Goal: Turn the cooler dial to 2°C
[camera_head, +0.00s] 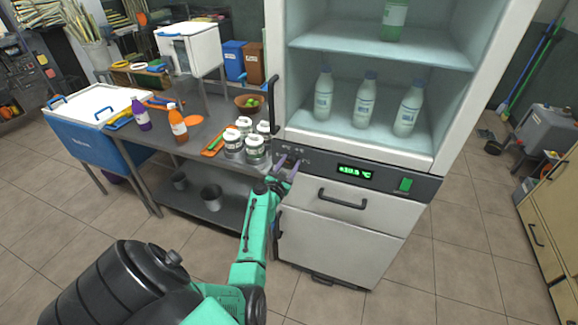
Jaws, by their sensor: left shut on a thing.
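The cooler (345,220) stands at the centre right, a white cabinet with open-looking shelves above and a drawer below. Its dark control strip carries a green-lit display (355,172) that seems to read about 10.5 °C, though the digits are small. A green switch (405,185) sits to the right of the display. My left gripper (287,163) is at the left end of the strip, shut on the cooler dial, which is mostly hidden by the fingers. My right gripper is out of view.
Several lidded jars (255,150) stand on the metal table close to the left of my gripper. A drawer handle (342,198) sticks out below the strip. Bottles (365,100) stand on the cooler shelf. The tiled floor in front is clear.

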